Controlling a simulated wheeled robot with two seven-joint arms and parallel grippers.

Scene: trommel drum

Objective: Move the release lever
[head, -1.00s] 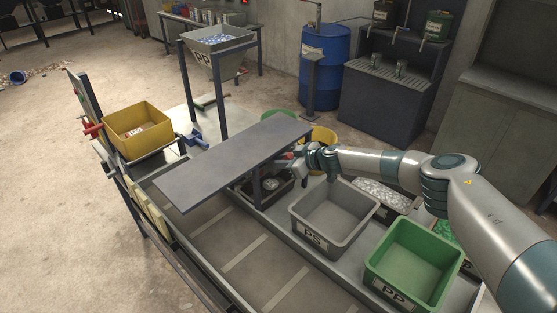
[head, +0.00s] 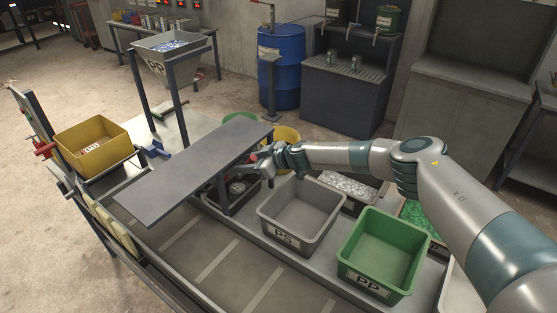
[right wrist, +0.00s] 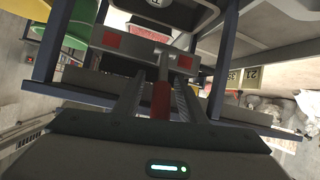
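A lever with a red grip (right wrist: 161,100) stands between the fingers of my right gripper (right wrist: 160,92) in the right wrist view. The two dark ridged fingers lie on either side of it, with narrow gaps visible, so the gripper looks open around the grip. In the head view my right gripper (head: 262,158) is at the right end of the long grey panel (head: 190,172), partly hidden, with a bit of red at its tip. I cannot tell whether this is the release lever. Another red handle (head: 43,149) is at the far left. My left gripper is out of view.
A grey PS bin (head: 268,233) and a green PP bin (head: 350,275) stand below my right arm. A dark tray (head: 215,197) sits under the panel. A yellow bin (head: 70,135) and a blue handle (head: 156,149) are at the left. Dark blue frame bars (right wrist: 48,45) flank the gripper.

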